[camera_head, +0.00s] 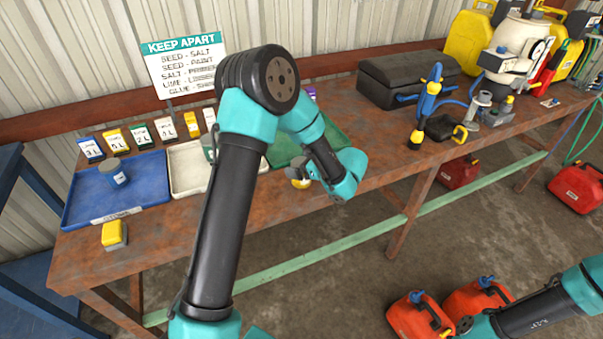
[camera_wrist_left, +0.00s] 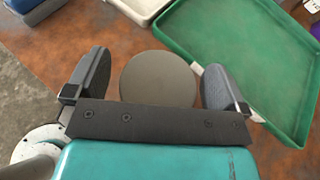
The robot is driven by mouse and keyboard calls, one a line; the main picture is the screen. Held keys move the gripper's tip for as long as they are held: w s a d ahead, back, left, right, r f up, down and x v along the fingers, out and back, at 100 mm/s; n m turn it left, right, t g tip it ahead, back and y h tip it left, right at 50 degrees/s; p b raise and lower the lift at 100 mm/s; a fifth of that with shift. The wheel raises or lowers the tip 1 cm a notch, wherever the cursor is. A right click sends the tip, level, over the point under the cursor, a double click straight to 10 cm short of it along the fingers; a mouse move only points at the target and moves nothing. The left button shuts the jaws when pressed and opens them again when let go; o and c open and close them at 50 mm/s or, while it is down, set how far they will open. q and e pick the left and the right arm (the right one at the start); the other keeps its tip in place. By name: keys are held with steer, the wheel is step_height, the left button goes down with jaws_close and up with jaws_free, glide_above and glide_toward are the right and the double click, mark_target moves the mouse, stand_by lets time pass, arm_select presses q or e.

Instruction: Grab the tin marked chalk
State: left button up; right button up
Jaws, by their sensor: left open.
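A round tin with a plain grey-brown lid (camera_wrist_left: 158,80) stands between the two spread fingers of my left gripper (camera_wrist_left: 157,62) in the left wrist view. The fingers are open, one on each side of it, with small gaps. In the head view my left gripper (camera_head: 312,174) is at the bench's front edge, beside a yellowish tin (camera_head: 300,184) that it partly hides. A blue-grey tin (camera_head: 112,173) stands in the blue tray, and a yellow tin (camera_head: 114,234) stands on the bench front. No chalk marking is readable on any tin. My right gripper is out of view.
A blue tray (camera_head: 75,209), a white tray (camera_head: 178,178) and a green tray (camera_head: 335,132) lie on the rusty bench. Label cards and a KEEP APART sign (camera_head: 186,62) stand behind.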

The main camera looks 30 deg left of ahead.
arm_select(q)
steer(key=shift+c, duration=0.3)
steer(key=c, duration=1)
steer(key=shift+r, duration=0.1)
steer(key=shift+r, duration=0.4)
steer(key=r, duration=0.2)
steer(key=shift+s+d+r, duration=0.15)
steer(key=shift+s+r, duration=0.05)
steer(key=shift+r, duration=0.2)
steer(key=s+d, duration=0.2)
steer(key=s, duration=0.2)
steer(key=s+d, duration=0.3)
steer(key=s, duration=0.1)
steer(key=s+d+r, duration=0.1)
steer(key=s+d, duration=0.2)
steer(key=s, duration=0.2)
steer(key=shift+s+d+r, duration=0.1)
